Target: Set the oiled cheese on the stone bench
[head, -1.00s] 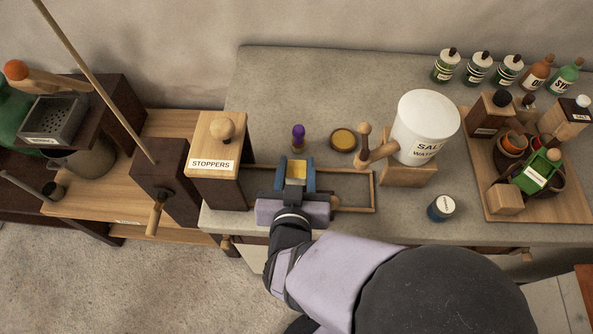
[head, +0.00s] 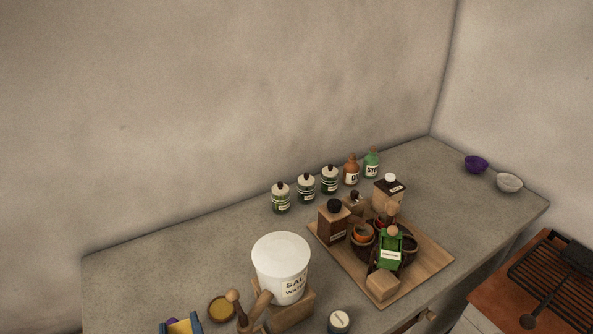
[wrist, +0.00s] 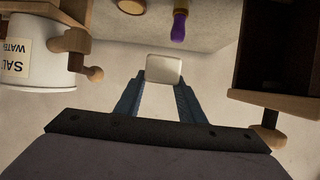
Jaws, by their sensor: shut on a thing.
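My gripper (wrist: 162,83) is shut on a pale, rounded block, which looks like the oiled cheese (wrist: 164,68), held between the blue fingertips in the wrist view. In the head view the gripper (head: 182,328) is cut off at the bottom edge, with the yellowish top of the cheese (head: 180,327) between its fingers. The grey stone bench (head: 150,270) spans the lower part of the head view. The gap under the cheese is hidden, so I cannot tell whether it touches anything.
A wooden tray (head: 436,252) carries bottles and bowls. Several bottles line the back. The bench's left back area is clear.

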